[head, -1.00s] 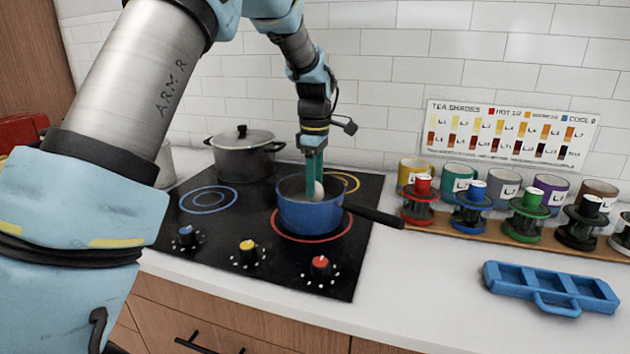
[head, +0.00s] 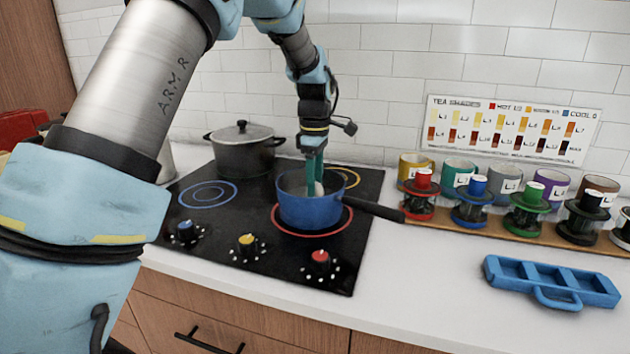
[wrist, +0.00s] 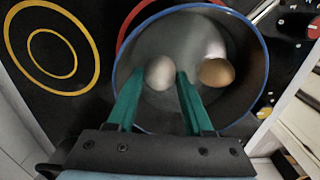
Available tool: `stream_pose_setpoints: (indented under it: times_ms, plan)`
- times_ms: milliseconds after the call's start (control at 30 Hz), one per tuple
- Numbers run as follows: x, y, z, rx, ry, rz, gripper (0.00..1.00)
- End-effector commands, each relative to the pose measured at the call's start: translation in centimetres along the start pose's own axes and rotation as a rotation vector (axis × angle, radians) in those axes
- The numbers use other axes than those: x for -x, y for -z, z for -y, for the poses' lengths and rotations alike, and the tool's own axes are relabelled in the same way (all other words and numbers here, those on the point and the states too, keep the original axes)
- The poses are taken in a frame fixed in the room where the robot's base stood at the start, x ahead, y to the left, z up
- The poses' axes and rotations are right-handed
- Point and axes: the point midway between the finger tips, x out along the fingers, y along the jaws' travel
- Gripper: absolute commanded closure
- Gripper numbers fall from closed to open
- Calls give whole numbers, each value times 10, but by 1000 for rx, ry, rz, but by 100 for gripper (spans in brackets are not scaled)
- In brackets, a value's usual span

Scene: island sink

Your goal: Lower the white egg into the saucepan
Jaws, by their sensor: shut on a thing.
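The blue saucepan (head: 310,211) stands on the red-ringed burner of the black cooktop, its dark handle pointing right. My gripper (head: 314,178) reaches down into it from above with green fingers. The white egg (head: 319,189) shows just above the near rim in the head view, partly hidden by the pan. In the wrist view, the gripper (wrist: 160,75) is shut on the white egg (wrist: 159,72), one finger on each side, inside the rim of the saucepan (wrist: 262,85). I cannot tell whether the egg touches the bottom.
A brown egg (wrist: 216,72) lies in the pan right of the fingers, with a pale patch behind it. A lidded grey pot (head: 243,153) stands behind left. Coloured cups and timers line the right; a blue tray (head: 551,283) lies on the counter. Red knob (head: 320,257) is in front.

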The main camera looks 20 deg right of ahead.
Motion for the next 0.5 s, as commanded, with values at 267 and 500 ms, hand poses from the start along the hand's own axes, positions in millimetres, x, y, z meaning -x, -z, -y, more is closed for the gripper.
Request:
stream_pose_setpoints:
  times_ms: [267, 500]
  plan:
    - [-4, 0, 0, 0, 0, 0, 68]
    - [-8, 0, 0, 0, -1, 0, 68]
